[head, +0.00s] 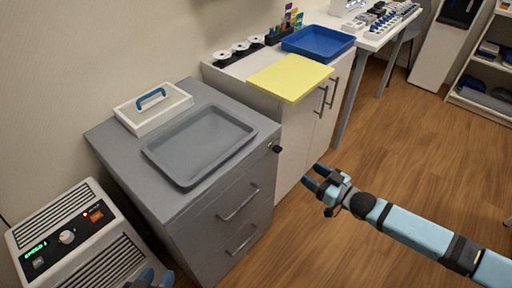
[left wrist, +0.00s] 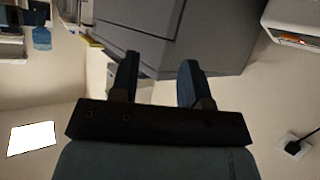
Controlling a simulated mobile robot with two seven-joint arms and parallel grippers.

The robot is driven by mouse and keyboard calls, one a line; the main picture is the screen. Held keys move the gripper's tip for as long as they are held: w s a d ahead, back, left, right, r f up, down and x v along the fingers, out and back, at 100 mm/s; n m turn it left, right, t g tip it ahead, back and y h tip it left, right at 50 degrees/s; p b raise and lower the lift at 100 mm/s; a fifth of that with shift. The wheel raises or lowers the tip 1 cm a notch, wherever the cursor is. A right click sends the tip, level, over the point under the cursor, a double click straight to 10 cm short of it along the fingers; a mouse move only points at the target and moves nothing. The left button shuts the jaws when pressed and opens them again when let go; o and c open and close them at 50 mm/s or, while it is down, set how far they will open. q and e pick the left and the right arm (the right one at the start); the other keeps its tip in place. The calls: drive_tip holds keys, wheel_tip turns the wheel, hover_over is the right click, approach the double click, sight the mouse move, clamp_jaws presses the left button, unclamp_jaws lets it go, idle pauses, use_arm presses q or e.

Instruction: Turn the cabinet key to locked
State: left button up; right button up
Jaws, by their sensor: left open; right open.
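The grey drawer cabinet (head: 190,228) stands left of centre. Its key (head: 276,149) shows as a small dark knob at the top right of the front; its turn angle is too small to tell. My right gripper (head: 315,178) is open and empty, to the right of the key and apart from it, over the floor side. My left gripper (head: 152,278) shows only partly at the bottom edge, below the cabinet's left side. In the left wrist view my left gripper (left wrist: 160,80) is open and empty, with the grey cabinet (left wrist: 205,30) beyond its fingers.
A grey tray (head: 200,143) and a white box with a blue handle (head: 152,106) lie on the cabinet. A white heater-like unit (head: 75,240) stands at left. A white cupboard (head: 300,128) with a yellow board (head: 290,77) adjoins on the right. The wooden floor at right is clear.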

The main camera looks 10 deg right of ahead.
sight(278, 149)
drive_tip(key=b+x, duration=0.1)
drive_tip(key=x, duration=0.9)
drive_tip(key=d+b+x, duration=0.1)
drive_tip(key=x, duration=0.4)
drive_tip(key=shift+w+r+b, duration=0.2)
drive_tip(key=shift+w+b, duration=0.15)
drive_tip(key=c, duration=0.9)
